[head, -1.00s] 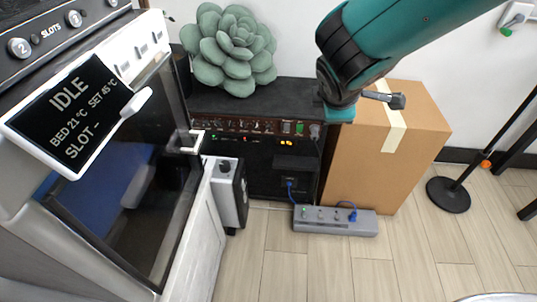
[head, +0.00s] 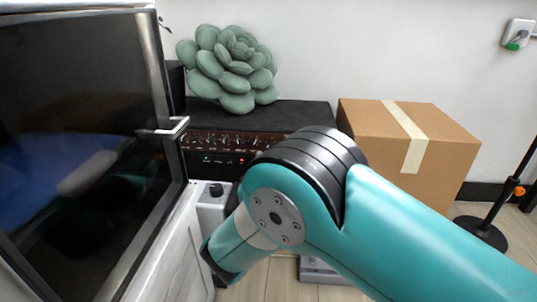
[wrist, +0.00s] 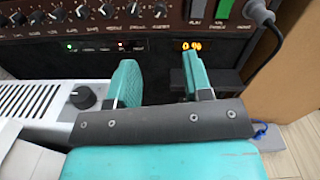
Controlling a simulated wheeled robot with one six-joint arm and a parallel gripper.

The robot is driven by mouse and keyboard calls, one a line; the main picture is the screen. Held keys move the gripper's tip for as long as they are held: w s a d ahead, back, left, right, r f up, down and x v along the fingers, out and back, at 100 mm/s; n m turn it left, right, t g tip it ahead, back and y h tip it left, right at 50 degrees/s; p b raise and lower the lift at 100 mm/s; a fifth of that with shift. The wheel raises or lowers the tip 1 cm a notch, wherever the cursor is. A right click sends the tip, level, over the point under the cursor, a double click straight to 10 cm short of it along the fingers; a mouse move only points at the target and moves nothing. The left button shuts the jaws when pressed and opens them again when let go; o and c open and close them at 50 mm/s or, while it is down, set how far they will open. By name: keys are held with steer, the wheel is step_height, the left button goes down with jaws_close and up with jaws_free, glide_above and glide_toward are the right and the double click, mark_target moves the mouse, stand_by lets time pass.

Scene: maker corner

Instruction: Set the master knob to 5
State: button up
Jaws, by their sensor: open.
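The amplifier's control panel (head: 228,143) shows in the head view below the plush succulent, partly hidden by my arm. In the wrist view its row of black knobs runs along the top edge. The rightmost knob of that row (wrist: 160,10) seems to be the master knob; its label is too small to read surely, and so is its pointer setting. A small orange display (wrist: 192,45) is lit below the panel, its digits blurred. My gripper (wrist: 160,62) is open and empty, its fingers pointing at the amplifier front below the knobs. In the head view my arm hides it.
A grey box with a black knob (wrist: 83,97) stands at left in the wrist view. A glass-doored machine (head: 85,130) fills the head view's left. A cardboard box (head: 410,140) stands right of the amplifier. A cable (wrist: 268,50) hangs at the panel's right end.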

mark_target(269, 146)
steer(key=shift+w+b, duration=2.2)
steer(key=shift+w, duration=4.4)
jaws_close()
